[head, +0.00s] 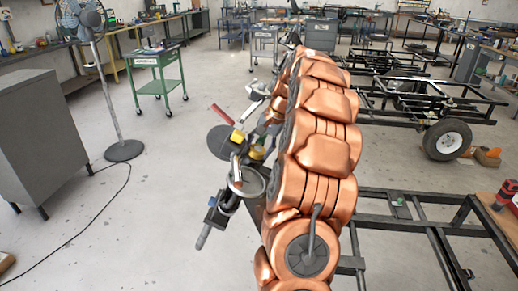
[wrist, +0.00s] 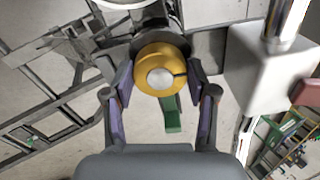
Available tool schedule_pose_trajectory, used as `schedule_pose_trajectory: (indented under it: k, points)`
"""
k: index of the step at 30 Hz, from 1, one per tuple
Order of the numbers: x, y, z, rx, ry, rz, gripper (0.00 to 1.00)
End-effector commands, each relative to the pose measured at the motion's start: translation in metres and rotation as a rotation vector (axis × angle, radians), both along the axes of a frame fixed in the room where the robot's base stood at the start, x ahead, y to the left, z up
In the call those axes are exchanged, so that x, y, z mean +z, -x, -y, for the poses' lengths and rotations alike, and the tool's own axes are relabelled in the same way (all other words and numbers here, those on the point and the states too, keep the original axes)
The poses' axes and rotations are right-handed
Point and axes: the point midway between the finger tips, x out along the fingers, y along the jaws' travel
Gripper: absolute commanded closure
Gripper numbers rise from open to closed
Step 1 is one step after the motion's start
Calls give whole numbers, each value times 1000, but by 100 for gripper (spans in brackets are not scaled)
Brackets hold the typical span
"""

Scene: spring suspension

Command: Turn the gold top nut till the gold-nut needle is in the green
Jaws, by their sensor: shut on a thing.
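The gold top nut (wrist: 161,72) is in the upper middle of the wrist view, a round gold ring with a pale round centre and a dark mark on its right side. My gripper (wrist: 160,80) has one finger on each side of it and is shut on it. In the head view my copper-coloured arm covers the middle, and I cannot make out the gripper there. Yellow parts (head: 237,137) show just left of the arm, but I cannot tell whether either is the nut. No needle or green gauge zone is readable in either view.
A pale block (wrist: 262,75) with a shiny rod stands close right of the gripper in the wrist view. Dark frame rails (wrist: 45,120) lie left.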

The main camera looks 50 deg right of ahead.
Motion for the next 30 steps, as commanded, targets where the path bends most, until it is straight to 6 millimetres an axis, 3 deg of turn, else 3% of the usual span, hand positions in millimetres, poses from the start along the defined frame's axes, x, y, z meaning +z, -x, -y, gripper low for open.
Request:
schedule_pose_trajectory:
  k: [6,7,13,23,30]
  points:
    - [0,0,0,-1,0,-1,78]
    - [0,0,0,-1,0,-1,40]
    - [0,0,0,-1,0,0,19]
    - [1,0,0,-1,0,0,18]
    - [20,7,4,-1,-2,0,18]
